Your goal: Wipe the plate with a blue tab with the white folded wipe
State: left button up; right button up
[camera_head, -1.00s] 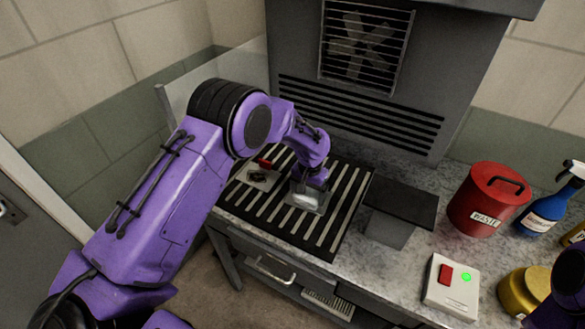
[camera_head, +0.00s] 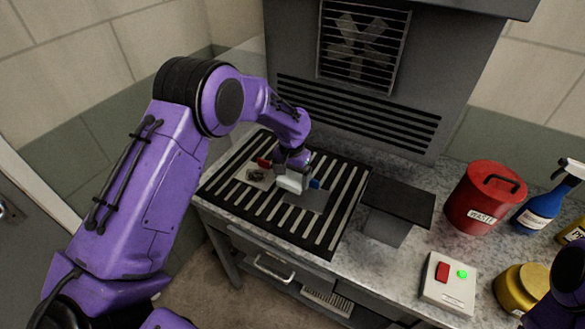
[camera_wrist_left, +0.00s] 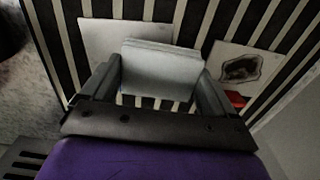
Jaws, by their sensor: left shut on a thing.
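My left gripper (camera_head: 293,178) is shut on the white folded wipe (camera_head: 290,184), which also shows between the fingers in the left wrist view (camera_wrist_left: 160,70). The wipe is at the upper-left edge of the grey plate with a blue tab (camera_head: 305,199). I cannot tell whether it touches the plate. The blue tab (camera_head: 316,183) shows just right of the wipe. In the wrist view this plate (camera_wrist_left: 105,42) looks plain, partly hidden behind the wipe. My right gripper is not in view.
A plate with a dark stain (camera_head: 250,180) and red tab (camera_head: 264,163) lies left on the slatted grate (camera_head: 345,190). A dark raised platform (camera_head: 398,202), red waste can (camera_head: 482,200), blue spray bottle (camera_head: 540,207) and switch box (camera_head: 448,285) stand to the right.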

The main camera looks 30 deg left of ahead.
pick_arm(q)
jog(key=shift+r, duration=1.7)
